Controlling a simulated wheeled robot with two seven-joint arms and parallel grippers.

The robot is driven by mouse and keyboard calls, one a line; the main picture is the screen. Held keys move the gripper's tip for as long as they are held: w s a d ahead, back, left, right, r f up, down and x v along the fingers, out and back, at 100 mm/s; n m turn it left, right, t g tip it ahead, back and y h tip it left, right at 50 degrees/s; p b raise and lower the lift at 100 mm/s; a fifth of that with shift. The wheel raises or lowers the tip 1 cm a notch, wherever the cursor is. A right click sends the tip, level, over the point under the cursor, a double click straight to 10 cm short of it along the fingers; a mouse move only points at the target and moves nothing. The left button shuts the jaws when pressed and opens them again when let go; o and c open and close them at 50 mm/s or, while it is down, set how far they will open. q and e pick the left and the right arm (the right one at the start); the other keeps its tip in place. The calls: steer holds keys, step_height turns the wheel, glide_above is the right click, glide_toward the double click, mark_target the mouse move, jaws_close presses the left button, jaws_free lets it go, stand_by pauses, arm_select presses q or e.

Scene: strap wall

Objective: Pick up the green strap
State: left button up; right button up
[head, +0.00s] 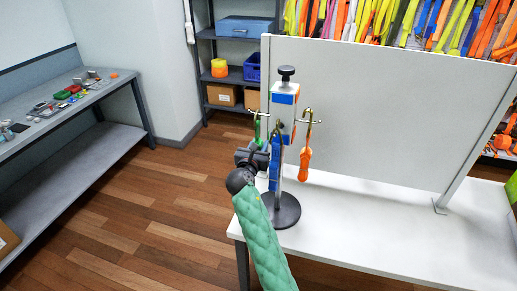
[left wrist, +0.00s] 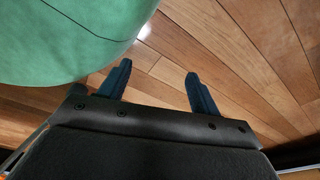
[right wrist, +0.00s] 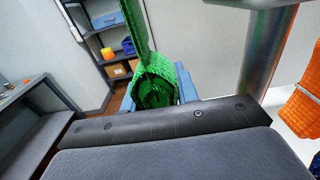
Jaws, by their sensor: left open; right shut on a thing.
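The green strap (head: 258,131) is at the left hook of a small stand with a round dark base (head: 283,211). In the right wrist view the bundled green strap (right wrist: 155,82) lies between the fingers, its upper part running up out of the picture. My right gripper (head: 252,156) is shut on its lower part. Whether its top loop still bears on the hook is hard to tell. A blue strap (head: 274,165) hangs at the front and an orange strap (head: 305,162) on the right hook. My left gripper (left wrist: 158,85) is open and empty above the floor.
The stand is on a white table (head: 400,245) in front of a grey panel (head: 370,110). The orange strap (right wrist: 302,105) and the post (right wrist: 268,50) are close to my right gripper's right. A grey workbench (head: 70,105) with small items stands left. The tabletop right of the stand is clear.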

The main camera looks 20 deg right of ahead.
mark_target(258, 138)
steer(key=shift+r, duration=0.35)
step_height(258, 138, up, 2)
steer(key=shift+w+a+r+b, duration=0.1)
steer(key=shift+w+r+b, duration=0.1)
steer(key=shift+b, duration=0.75)
arm_select(q)
steer(key=w+d+r+b, duration=0.1)
steer(key=w, duration=0.6)
steer(key=w+d+r+b, duration=0.2)
steer(key=r, duration=0.3)
steer(key=w+d+r+b, duration=0.2)
steer(key=r+b, duration=0.1)
steer(key=r, duration=0.3)
steer(key=shift+w+d+r, duration=0.2)
steer(key=shift+d+r, duration=0.1)
steer(key=shift+d, duration=0.05)
arm_select(e)
steer(key=w+a, duration=1.1)
steer(key=w, duration=0.2)
steer(key=shift+a, duration=0.35)
steer(key=shift+w, duration=0.1)
